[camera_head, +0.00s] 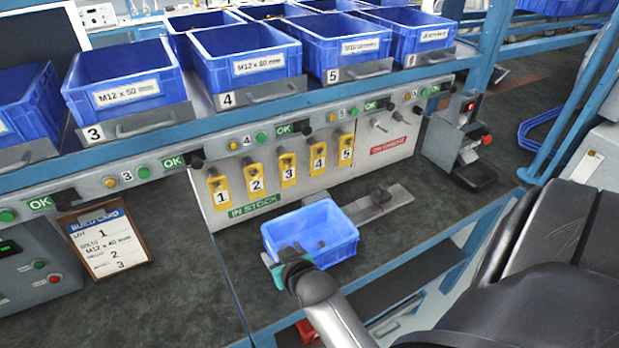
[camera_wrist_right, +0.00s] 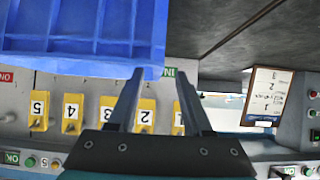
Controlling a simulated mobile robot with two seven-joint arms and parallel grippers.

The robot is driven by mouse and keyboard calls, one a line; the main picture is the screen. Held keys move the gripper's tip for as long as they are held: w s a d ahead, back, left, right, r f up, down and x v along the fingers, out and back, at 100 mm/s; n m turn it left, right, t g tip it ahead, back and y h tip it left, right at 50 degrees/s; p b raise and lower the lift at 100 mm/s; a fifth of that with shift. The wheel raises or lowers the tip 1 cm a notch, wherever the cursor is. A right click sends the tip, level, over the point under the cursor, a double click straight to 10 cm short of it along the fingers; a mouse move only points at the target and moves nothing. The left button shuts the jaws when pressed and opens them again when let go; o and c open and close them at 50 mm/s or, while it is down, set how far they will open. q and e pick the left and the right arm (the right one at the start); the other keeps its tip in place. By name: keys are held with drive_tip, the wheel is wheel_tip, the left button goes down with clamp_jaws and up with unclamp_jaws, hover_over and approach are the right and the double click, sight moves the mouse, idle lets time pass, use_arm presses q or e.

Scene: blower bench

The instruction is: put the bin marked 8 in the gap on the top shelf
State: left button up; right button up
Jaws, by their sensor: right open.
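A blue bin (camera_head: 312,232) sits on the bench in front of the yellow numbered tags, with a few small dark items inside. No number 8 is readable on it. My right gripper (camera_head: 283,262) is at the bin's near left corner. In the right wrist view the gripper (camera_wrist_right: 160,78) has its fingers apart, with the blue bin wall (camera_wrist_right: 85,35) at the upper left, near one fingertip. Contact is unclear. The shelf (camera_head: 200,128) holds blue bins behind plates numbered 3, 4, 5 and 6. No empty place on it is clearly visible. My left gripper is not in view.
A build card (camera_head: 107,243) leans at the left of the bench. A grey device with a red button (camera_head: 466,140) stands at right. The bench left of the bin is clear.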

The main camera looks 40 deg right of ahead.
sight(270, 244)
drive_tip(key=shift+b+x, duration=1.2)
drive_tip(key=shift+x, duration=2.55)
drive_tip(key=shift+d, duration=0.1)
clamp_jaws()
drive_tip(key=shift+r, duration=0.1)
